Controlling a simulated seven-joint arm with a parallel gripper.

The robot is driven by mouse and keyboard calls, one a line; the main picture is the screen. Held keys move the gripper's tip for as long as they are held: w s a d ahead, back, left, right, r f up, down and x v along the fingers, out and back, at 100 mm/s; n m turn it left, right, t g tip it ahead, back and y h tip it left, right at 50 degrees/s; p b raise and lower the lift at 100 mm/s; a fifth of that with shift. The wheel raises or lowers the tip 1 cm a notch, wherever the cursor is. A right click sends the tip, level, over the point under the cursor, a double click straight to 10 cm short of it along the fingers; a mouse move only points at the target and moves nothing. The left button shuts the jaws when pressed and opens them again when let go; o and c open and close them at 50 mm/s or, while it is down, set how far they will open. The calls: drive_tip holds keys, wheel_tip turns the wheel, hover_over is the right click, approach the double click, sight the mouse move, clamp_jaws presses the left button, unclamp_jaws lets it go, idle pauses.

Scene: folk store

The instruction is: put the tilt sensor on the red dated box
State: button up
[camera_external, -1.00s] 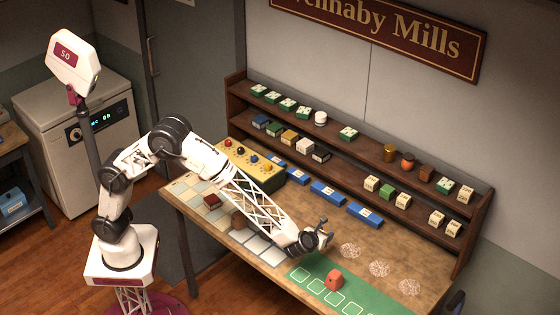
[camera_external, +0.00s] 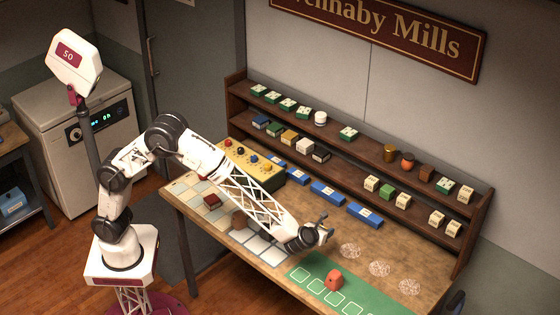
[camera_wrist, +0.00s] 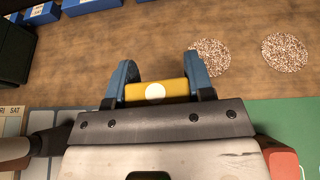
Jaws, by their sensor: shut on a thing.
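My gripper (camera_external: 321,232) is over the bench, left of the speckled round patches. In the wrist view its two blue fingers (camera_wrist: 160,82) are shut on a yellow block with a white round spot (camera_wrist: 157,92). I cannot tell for sure that this block is the tilt sensor; in the external view it is too small to make out. A dark red box (camera_external: 212,200) lies on the pale calendar tiles at the bench's left; any date on it is unreadable. My gripper is well to the right of it.
A brown block (camera_external: 239,221) is also on the tiles. An orange-red block (camera_external: 335,280) stands on the green mat (camera_external: 378,297). Blue trays (camera_external: 328,193) line the back, beside a yellow box with knobs (camera_external: 250,165). Loaded shelves (camera_external: 340,160) rise behind.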

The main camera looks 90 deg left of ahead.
drive_tip(key=shift+r, duration=0.15)
wheel_tip(320, 180, up, 5)
drive_tip(key=s+a+r+n+g, duration=0.1)
drive_tip(key=s+a+r, duration=0.1)
drive_tip(key=s+a, duration=0.5)
drive_tip(key=s+a+r+y, duration=0.1)
drive_tip(key=s+a+r, duration=0.15)
drive_tip(key=s, duration=0.75)
drive_tip(key=s+a+r+n+g, duration=0.1)
drive_tip(key=s+a+r, duration=0.1)
drive_tip(key=s+a, duration=0.55)
drive_tip(key=s+a+f+n+g, duration=0.1)
drive_tip(key=s+a+f, duration=0.15)
drive_tip(key=s, duration=1.05)
drive_tip(key=s+a+f+y, duration=0.15)
drive_tip(key=s+a, duration=0.25)
drive_tip(key=s, duration=0.8)
drive_tip(key=s+a+f+n+g, duration=0.1)
drive_tip(key=s+a+f, duration=0.25)
drive_tip(key=s, duration=0.95)
drive_tip(key=shift+w+f, duration=0.2)
drive_tip(key=shift+f, duration=2.15)
drive_tip(key=shift+w+a, duration=0.1)
drive_tip(key=shift+w, duration=0.1)
